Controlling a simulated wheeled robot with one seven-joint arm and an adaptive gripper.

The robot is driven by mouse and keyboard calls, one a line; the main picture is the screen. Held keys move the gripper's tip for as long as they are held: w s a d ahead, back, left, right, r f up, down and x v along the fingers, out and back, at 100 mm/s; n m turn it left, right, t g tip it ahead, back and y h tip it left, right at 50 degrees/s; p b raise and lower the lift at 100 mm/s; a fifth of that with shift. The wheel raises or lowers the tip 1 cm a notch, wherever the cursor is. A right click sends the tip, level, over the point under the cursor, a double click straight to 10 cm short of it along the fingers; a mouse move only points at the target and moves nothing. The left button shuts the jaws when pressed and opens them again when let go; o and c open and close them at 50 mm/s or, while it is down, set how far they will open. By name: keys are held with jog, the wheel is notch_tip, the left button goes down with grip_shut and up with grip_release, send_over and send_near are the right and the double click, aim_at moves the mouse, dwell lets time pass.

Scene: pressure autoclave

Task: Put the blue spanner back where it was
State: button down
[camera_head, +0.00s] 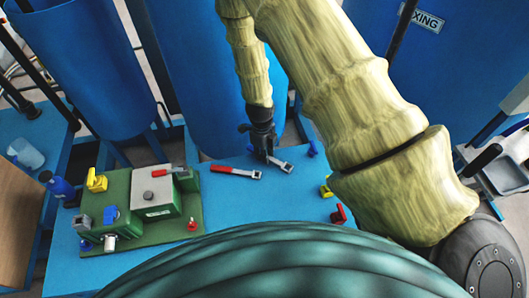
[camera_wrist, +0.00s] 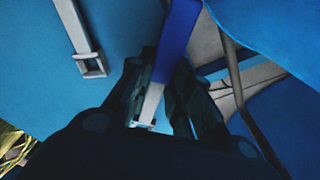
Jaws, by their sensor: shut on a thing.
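The blue spanner shows in the wrist view as a blue handle (camera_wrist: 181,32) with a grey shank passing between the fingers of my gripper (camera_wrist: 165,90). In the head view its grey open end (camera_head: 281,163) sticks out to the right below my gripper (camera_head: 263,150); its blue handle is hidden there. My gripper is shut on it over the blue table (camera_head: 262,212). I cannot tell whether the spanner touches the table. A red-handled spanner (camera_head: 236,172) lies on the table just left of my gripper; its grey end (camera_wrist: 90,64) shows in the wrist view.
A green machine (camera_head: 140,210) with yellow, blue and red handles stands on the table's left. Small blue (camera_head: 312,149), yellow (camera_head: 326,188) and red (camera_head: 339,214) pieces lie along the right side. Tall blue tanks (camera_head: 190,70) stand behind. The table's middle is clear.

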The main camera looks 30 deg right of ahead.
jog(key=shift+f, duration=0.4)
dwell(0.4)
jog(key=shift+s+a+f+b, duration=0.2)
jog(key=shift+s+f+b, duration=0.25)
jog(key=shift+f+b, duration=0.15)
dwell(0.4)
jog(key=c, duration=1.3)
grip_release()
jog(key=shift+f, duration=0.1)
jog(key=shift+c, duration=0.2)
jog(key=shift+o, duration=0.7)
jog(key=shift+w+d+f, duration=0.1)
jog(key=shift+w+f, duration=0.15)
jog(key=shift+w, duration=0.05)
jog(key=shift+r, duration=0.1)
jog(key=shift+r, duration=0.2)
jog(key=shift+w+r, duration=0.15)
jog(key=shift+r, duration=0.2)
notch_tip(320, 180, up, 11)
jog(key=shift+w+a+r, duration=0.15)
jog(key=shift+w+a, duration=0.05)
jog(key=shift+w, duration=0.05)
